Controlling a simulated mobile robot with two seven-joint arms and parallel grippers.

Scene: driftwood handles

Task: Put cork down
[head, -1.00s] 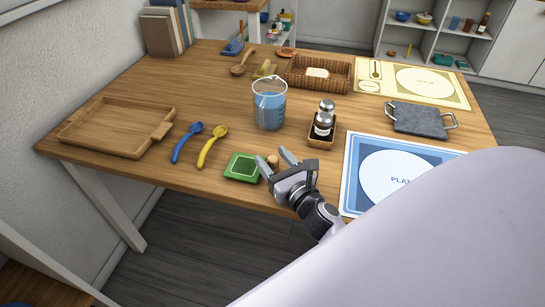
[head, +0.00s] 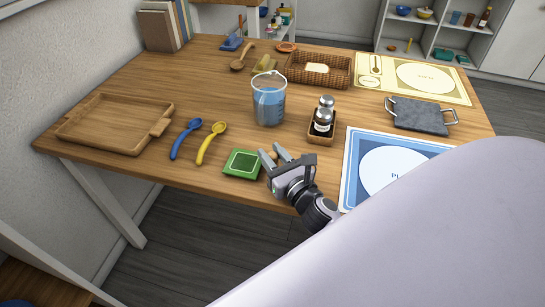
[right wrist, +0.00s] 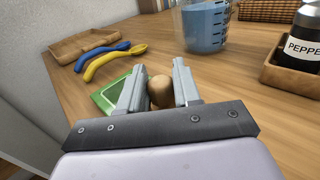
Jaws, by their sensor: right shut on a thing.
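The cork (right wrist: 159,91) is a small tan, rounded piece between the fingers of my right gripper (right wrist: 155,88) in the right wrist view. In the head view the right gripper (head: 276,157) is at the front edge of the table, just right of the green square dish (head: 243,163), with the cork's top (head: 273,154) showing between its fingers. The green dish (right wrist: 110,95) is partly hidden behind the left finger in the right wrist view. Whether the cork touches the table is hard to tell. My left gripper is not in view.
A measuring jug of blue liquid (head: 269,103) and a caddy (head: 319,139) with shakers stand behind the gripper. Blue (head: 184,139) and yellow (head: 210,144) spoons and a wooden tray (head: 78,142) lie left. A blue placemat (head: 352,170) lies right.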

